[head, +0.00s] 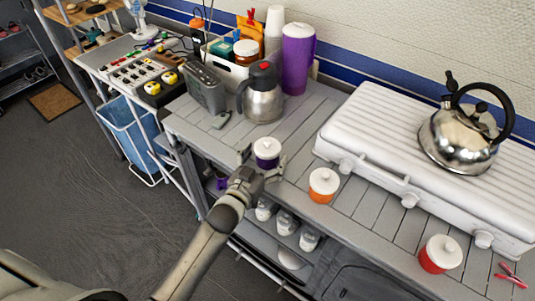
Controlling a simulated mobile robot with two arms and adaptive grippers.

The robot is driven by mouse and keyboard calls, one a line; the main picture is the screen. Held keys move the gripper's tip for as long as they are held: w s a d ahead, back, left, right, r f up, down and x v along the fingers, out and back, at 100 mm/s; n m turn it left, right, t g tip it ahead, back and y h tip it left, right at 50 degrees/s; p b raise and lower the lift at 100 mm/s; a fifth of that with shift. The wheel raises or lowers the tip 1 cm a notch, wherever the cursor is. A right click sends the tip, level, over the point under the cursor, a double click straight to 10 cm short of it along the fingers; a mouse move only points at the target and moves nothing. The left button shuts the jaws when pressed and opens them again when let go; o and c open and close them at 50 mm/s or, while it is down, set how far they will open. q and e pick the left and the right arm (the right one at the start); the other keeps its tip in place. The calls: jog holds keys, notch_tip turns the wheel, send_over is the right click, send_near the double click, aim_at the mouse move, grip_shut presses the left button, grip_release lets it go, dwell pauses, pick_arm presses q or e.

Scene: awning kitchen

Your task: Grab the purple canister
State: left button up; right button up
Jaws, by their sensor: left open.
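A small purple canister (267,161) with a white lid stands upright on the grey slatted counter (320,108), near its front edge. My left gripper (262,161) is open at the canister, with one finger on its left side and the other on its right side. I cannot tell whether the fingers touch it. The gripper and wrist hide part of the canister's lower front. My right gripper is not in view.
An orange canister (323,188) and a red canister (438,260) stand along the front edge to the right. A steel jug (262,98), a tall purple container (297,65) and a grey radio (206,90) stand behind. A white stove (420,150) bears a kettle (457,142).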

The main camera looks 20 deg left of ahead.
pick_arm(q)
jog(key=shift+w+d+f, duration=0.1)
jog(key=shift+w+d, duration=0.1)
jog(key=shift+w, duration=0.7)
jog(key=c, duration=1.2)
jog(key=shift+r, duration=0.2)
